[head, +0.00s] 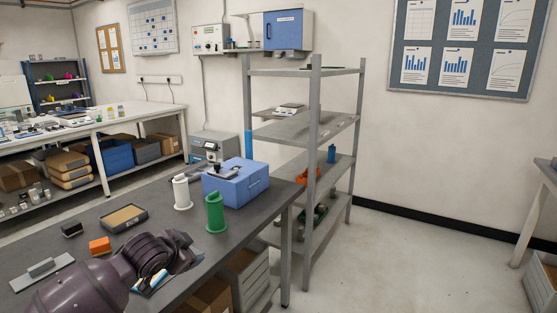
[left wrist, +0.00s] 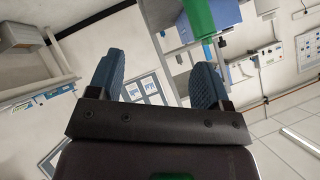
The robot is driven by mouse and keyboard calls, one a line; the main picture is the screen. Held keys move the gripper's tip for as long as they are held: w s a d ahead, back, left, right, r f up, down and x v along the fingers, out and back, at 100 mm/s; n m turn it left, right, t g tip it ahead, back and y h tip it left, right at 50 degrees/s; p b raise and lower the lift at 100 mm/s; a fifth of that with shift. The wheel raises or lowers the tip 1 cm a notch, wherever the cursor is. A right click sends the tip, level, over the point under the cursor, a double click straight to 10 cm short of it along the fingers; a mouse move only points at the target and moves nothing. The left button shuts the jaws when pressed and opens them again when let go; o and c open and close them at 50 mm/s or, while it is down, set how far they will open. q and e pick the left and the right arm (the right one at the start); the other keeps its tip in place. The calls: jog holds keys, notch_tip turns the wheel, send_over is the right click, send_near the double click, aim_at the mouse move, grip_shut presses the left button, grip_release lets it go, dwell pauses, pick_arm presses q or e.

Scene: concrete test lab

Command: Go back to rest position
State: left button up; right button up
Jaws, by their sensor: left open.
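My left arm comes in from the lower left of the head view, low over the dark workbench (head: 70,240). My left gripper (head: 183,250) is foreshortened there, near the bench's front edge. In the left wrist view the left gripper's two blue ridged fingers (left wrist: 158,75) are wide apart with nothing between them. A green spool-like cylinder (head: 215,214) stands on the bench beyond the gripper, apart from it. A green shape, likely the same cylinder, shows at the top of the wrist view (left wrist: 198,16). My right gripper is not in view.
On the bench are a white cylinder (head: 181,193), a blue box (head: 236,186), a shallow tray (head: 124,217), an orange block (head: 99,246) and a small black box (head: 72,229). A metal shelf rack (head: 316,160) stands beyond the bench. The floor (head: 400,255) to its right is clear.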

pick_arm(q)
jog(key=s+a+f+n+y, duration=0.1)
jog(key=s+f+n, duration=0.2)
jog(key=s+f, duration=0.5)
jog(key=s+a+f+n, duration=0.2)
jog(key=s+f, duration=0.5)
jog(key=s, duration=1.1)
jog(key=s+a+f+n+y, duration=0.1)
jog(key=s+f+n, duration=0.3)
jog(key=s+f, duration=0.4)
jog(key=s, duration=0.5)
jog(key=shift+a+f+y, duration=0.2)
jog(key=shift+f+y, duration=0.1)
jog(key=shift+w, duration=0.1)
